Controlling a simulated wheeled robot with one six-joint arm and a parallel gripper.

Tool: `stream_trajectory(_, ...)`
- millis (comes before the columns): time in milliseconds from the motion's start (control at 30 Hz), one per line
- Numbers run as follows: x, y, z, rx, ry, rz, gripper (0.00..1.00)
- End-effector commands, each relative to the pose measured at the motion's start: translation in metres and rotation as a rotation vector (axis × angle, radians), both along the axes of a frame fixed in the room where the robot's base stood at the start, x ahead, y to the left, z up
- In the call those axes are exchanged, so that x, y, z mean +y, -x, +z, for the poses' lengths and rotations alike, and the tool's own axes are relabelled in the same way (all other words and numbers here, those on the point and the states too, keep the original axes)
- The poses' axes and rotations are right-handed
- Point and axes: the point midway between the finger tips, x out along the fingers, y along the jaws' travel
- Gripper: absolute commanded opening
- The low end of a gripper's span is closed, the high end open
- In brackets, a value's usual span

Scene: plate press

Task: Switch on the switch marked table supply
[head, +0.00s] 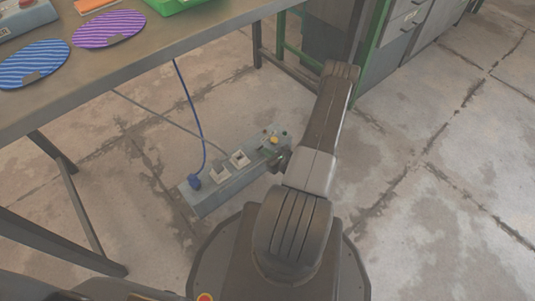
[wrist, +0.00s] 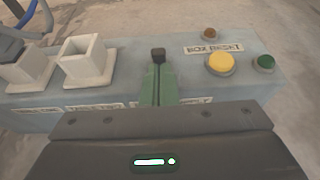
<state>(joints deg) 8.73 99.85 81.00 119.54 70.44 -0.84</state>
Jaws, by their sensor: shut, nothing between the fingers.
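A grey socket box (head: 212,197) lies on the floor below the table; its top also fills much of the wrist view (wrist: 115,84). My gripper (wrist: 158,70) is shut and empty, its green fingers over the box top between the white sockets and the yellow button. A small dark block (wrist: 158,53) shows at the fingertips; I cannot tell whether it is a switch or part of the fingers. In the head view my gripper (head: 279,158) is at the box's right end. White labels (wrist: 95,107) along the box's near edge are too small or covered to read.
A yellow button (wrist: 220,63) stands beside a "BOX RESET" label (wrist: 214,48), with a green lamp (wrist: 263,63) and a brown one (wrist: 209,34) near. The table (head: 150,62) overhangs behind; cabinets (head: 400,45) stand farther back.

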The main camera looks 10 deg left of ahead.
Motion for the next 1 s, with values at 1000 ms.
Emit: stream_trajectory(1000,0.0037,-0.0027,0.0074,0.067,0.086,0.001,0.0)
